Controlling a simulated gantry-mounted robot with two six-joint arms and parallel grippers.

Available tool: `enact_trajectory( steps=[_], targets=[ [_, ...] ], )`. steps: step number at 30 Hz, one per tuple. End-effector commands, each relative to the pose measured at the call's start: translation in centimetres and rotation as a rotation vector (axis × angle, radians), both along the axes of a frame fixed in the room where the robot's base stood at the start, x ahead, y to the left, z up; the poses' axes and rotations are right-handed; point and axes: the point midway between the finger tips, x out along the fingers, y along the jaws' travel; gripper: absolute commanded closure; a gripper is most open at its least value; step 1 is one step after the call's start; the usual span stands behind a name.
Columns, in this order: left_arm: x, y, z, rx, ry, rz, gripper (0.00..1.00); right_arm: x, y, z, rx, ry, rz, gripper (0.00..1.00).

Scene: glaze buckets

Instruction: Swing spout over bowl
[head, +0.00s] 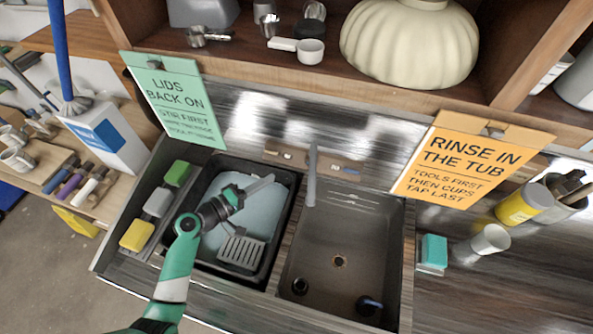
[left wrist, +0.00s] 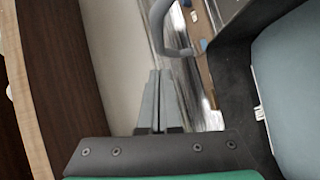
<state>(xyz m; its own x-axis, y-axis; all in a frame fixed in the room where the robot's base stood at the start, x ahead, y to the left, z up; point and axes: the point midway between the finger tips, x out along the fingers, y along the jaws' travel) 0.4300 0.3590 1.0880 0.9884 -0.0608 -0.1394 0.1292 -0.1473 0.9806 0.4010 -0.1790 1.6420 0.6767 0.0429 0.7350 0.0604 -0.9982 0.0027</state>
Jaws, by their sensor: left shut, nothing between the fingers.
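The grey tap spout (head: 311,175) rises at the back of the sink, near the divider between the bowls. It points forward over the back left of the bare metal right bowl (head: 345,235). The left bowl holds a black tub (head: 208,262) with pale blue water. My left gripper (head: 272,178) is over the tub, left of the spout and apart from it, shut and empty. In the left wrist view, my closed fingers (left wrist: 157,75) point toward the curved grey spout (left wrist: 160,15), with a gap visible. My right gripper is not in view.
A grey slotted tool (head: 241,250) lies in the tub. Sponges (head: 157,203) line its left side. A green sign (head: 175,105) and an orange sign (head: 468,160) flank the backsplash. A dark round item with blue (head: 369,305) sits in the right bowl. A shelf (head: 350,80) overhangs behind.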

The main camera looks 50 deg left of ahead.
Motion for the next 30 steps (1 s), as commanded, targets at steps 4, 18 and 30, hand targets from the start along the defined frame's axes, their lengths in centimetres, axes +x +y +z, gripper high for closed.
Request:
enact_trajectory(
  steps=[4,18,30],
  targets=[
    [3.3,-0.3,-0.4,0.001,-0.002,-0.003,1.0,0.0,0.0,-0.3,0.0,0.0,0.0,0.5],
    [9.6,-3.2,-1.6,0.001,-0.001,-0.001,1.0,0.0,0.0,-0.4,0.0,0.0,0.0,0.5],
    [9.7,-3.3,-1.7,0.0,-0.001,0.003,1.0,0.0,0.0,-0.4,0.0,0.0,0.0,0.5]
  ],
)
